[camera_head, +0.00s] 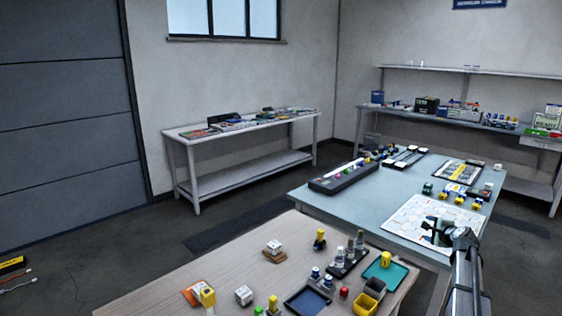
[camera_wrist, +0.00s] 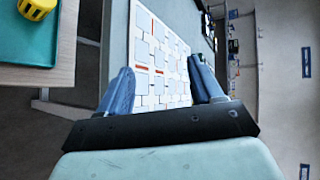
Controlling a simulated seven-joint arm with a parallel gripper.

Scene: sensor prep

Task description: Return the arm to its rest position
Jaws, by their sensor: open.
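My gripper (camera_head: 440,232) is at the right of the head view, in front of the white patterned board on the blue-grey table. In the wrist view my gripper (camera_wrist: 160,88) is open, with its two blue-grey fingers apart and nothing between them. The white board (camera_wrist: 160,50) with grey cells and red marks lies beyond the fingers. The same board (camera_head: 405,215) is partly hidden by my gripper in the head view. My arm comes up from the bottom right of the head view.
The wooden table (camera_head: 225,268) holds small parts, dark trays, a yellow bin (camera_head: 364,303) and a teal tray (camera_head: 399,276). The blue-grey table (camera_head: 340,205) bears a long black rack (camera_head: 343,177) and small yellow-topped pieces. Shelves stand along the walls. Floor shows between wooden table and door.

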